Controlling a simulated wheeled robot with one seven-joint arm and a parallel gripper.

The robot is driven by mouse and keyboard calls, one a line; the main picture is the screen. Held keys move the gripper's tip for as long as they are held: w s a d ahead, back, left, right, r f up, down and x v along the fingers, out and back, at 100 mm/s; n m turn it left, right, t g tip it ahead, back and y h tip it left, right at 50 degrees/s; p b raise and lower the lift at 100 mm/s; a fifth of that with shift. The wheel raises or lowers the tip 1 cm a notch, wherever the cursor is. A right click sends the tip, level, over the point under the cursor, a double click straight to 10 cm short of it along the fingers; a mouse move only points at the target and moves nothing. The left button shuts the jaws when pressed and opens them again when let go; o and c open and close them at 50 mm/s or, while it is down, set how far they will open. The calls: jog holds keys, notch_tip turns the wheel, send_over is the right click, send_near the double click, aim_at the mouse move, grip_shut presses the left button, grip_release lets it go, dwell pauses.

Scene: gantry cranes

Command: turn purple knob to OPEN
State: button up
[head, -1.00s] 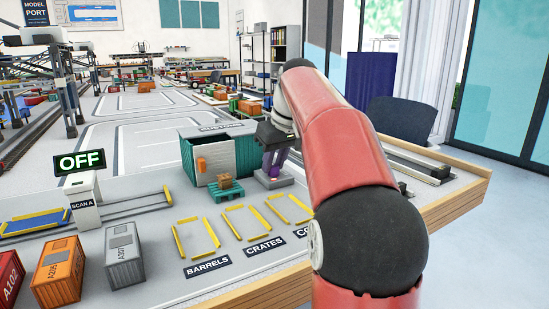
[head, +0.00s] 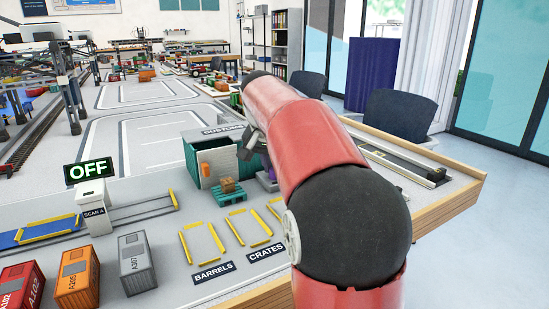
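The purple knob (head: 266,177) shows only in part, on a small grey base beside the right end of the green CUSTOMS container (head: 192,160). My red arm hides the rest of it, so I cannot read its setting. My gripper (head: 246,147) is small and dark in the head view, in front of the container's upper right part and up and left of the knob. It appears apart from the knob. Its fingers are too small and too much covered by the arm to tell open from shut.
A crate on a green pallet (head: 228,190) stands before the container. Yellow-edged bays (head: 203,243) lie in front. A white SCAN A post (head: 94,207) bears a sign reading OFF (head: 90,172). Orange (head: 77,279), red and grey (head: 137,263) containers stand at the front left.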

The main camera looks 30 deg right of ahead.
jog(key=m+p, duration=0.1)
jog(key=m, duration=0.1)
jog(key=m+g+p, duration=0.1)
jog(key=m, duration=0.1)
jog(key=shift+w+m+g+h, duration=0.1)
jog(key=shift+m+g+h, duration=0.2)
jog(key=shift+h, duration=0.1)
dwell(0.4)
jog(key=o, duration=1)
jog(key=v, duration=0.7)
jog(key=shift+a+r+p, duration=0.2)
jog(key=shift+r+p, duration=0.15)
jog(key=shift+p, duration=0.05)
